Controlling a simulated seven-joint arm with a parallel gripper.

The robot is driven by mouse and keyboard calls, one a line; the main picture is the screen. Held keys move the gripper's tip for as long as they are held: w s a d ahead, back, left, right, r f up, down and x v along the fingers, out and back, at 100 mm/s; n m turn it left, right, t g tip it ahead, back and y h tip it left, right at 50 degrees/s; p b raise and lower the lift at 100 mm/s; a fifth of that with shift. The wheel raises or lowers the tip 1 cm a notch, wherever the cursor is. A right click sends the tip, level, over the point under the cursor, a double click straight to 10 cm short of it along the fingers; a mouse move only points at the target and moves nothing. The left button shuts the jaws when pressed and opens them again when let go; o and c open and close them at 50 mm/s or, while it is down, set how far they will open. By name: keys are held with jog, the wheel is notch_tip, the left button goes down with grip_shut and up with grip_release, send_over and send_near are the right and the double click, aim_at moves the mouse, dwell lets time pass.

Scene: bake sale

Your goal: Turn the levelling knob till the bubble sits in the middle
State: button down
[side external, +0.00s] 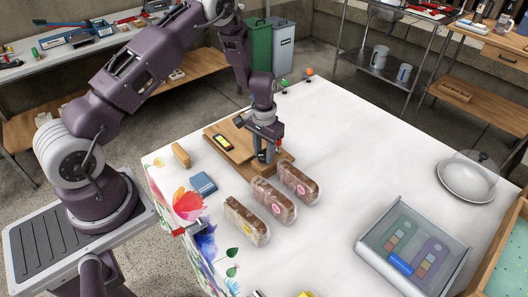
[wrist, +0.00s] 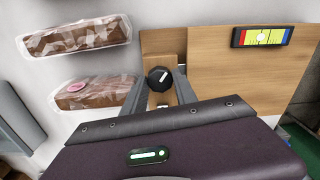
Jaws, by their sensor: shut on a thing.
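The black levelling knob (wrist: 159,78) with a white pointer mark stands on a wooden block in the wrist view. Its pointer leans up and to the right. My gripper (wrist: 160,92) is shut on the knob, one finger on each side. In the side view my gripper (side external: 264,154) points down at the wooden board (side external: 232,147) and hides the knob.
Several wrapped loaves (side external: 272,200) lie close in front of the board. A blue box (side external: 203,184) and a tan block (side external: 181,155) lie to its left. A clear-lidded case (side external: 412,250) and a white plate (side external: 467,180) stand farther right. The table's middle right is clear.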

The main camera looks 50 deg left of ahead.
aim_at(264, 155)
jog(key=n, duration=0.5)
jog(key=shift+n, duration=0.3)
dwell(0.4)
jog(key=c, duration=1)
grip_release()
jog(key=shift+o, duration=0.2)
jog(key=shift+r, duration=0.15)
notch_tip(264, 155, up, 7)
jog(key=shift+f, duration=0.1)
